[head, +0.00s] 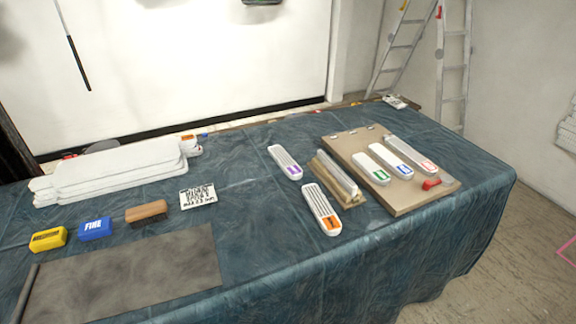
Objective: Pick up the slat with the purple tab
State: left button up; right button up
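The white slat with the purple tab (283,158) lies flat on the blue cloth-covered table (340,262), left of a wooden holder. Its purple tab faces the near end. A white slat with an orange tab (318,201) lies nearer to me on the cloth. Slats with a green tab (366,158), a blue tab (382,152) and a red tab (402,147) lie side by side on a tan board (403,196). Neither of my grippers is in view.
A wooden holder (352,197) with a grey-white bar stands between the purple-tab slat and the board. White panels (105,178) are stacked at left. Yellow (48,239), blue (95,229) and brown blocks (147,211), a printed card (198,197) and a grey mat (130,275) lie nearer.

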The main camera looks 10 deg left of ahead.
aim_at(290, 168)
jog(key=i+l, duration=0.15)
jog(key=l, duration=0.2)
jog(key=i+l, duration=0.1)
jog(key=l, duration=0.25)
jog(key=i+l, duration=0.15)
jog(key=l, duration=0.2)
jog(key=i+l, duration=0.15)
jog(key=l, duration=0.2)
jog(key=z, duration=0.05)
